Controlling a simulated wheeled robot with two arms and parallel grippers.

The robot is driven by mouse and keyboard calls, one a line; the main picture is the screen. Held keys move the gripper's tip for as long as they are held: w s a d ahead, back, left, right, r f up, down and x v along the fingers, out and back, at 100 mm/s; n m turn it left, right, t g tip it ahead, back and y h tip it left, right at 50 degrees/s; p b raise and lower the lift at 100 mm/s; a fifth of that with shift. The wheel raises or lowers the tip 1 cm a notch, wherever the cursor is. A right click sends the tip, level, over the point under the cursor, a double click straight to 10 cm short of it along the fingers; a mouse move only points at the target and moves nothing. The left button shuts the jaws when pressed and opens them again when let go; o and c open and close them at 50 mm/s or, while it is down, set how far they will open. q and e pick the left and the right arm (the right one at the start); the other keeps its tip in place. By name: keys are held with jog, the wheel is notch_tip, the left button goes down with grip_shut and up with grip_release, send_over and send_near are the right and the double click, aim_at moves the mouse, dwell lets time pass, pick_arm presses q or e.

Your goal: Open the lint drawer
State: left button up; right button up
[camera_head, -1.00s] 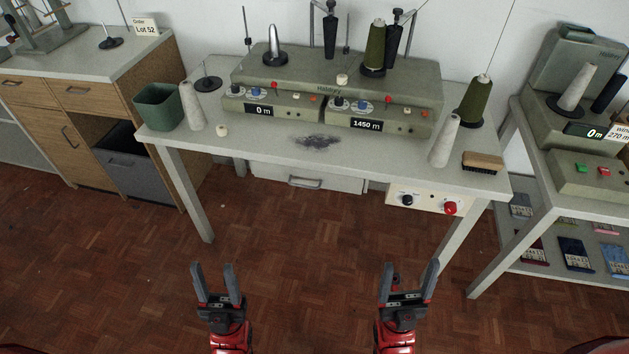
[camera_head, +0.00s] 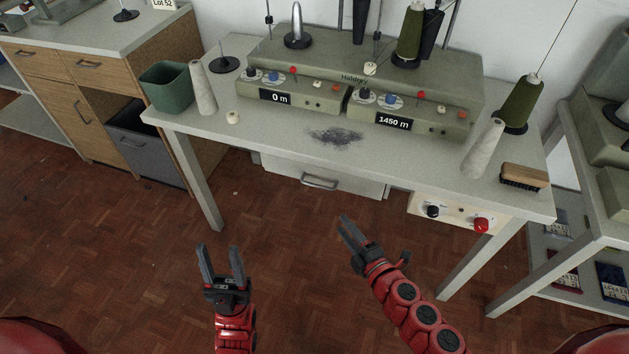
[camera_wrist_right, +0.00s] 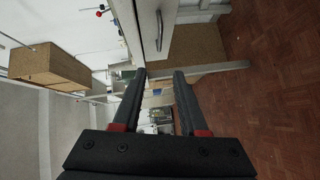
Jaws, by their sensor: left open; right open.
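The lint drawer (camera_head: 340,184) is a pale grey drawer under the table's front edge, with a metal bar handle (camera_head: 320,182). It looks shut. In the right wrist view the drawer front (camera_wrist_right: 182,45) and its handle (camera_wrist_right: 159,30) show at the top, beyond the fingertips. My right gripper (camera_head: 347,228) is open and empty, below and a little right of the handle in the head view, apart from it. It also shows in the right wrist view (camera_wrist_right: 163,75). My left gripper (camera_head: 219,256) is open and empty above the floor, left of and below the drawer.
The grey table (camera_head: 280,140) carries a winding machine (camera_head: 360,75), a dark lint patch (camera_head: 335,137), thread cones, a green bin (camera_head: 168,88) and a brush (camera_head: 524,177). A control panel (camera_head: 455,212) hangs right of the drawer. The floor before the drawer is clear.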

send_near(316, 185)
jog(key=x, duration=1)
jog(key=shift+f, duration=0.25)
grip_shut()
dwell(1.1)
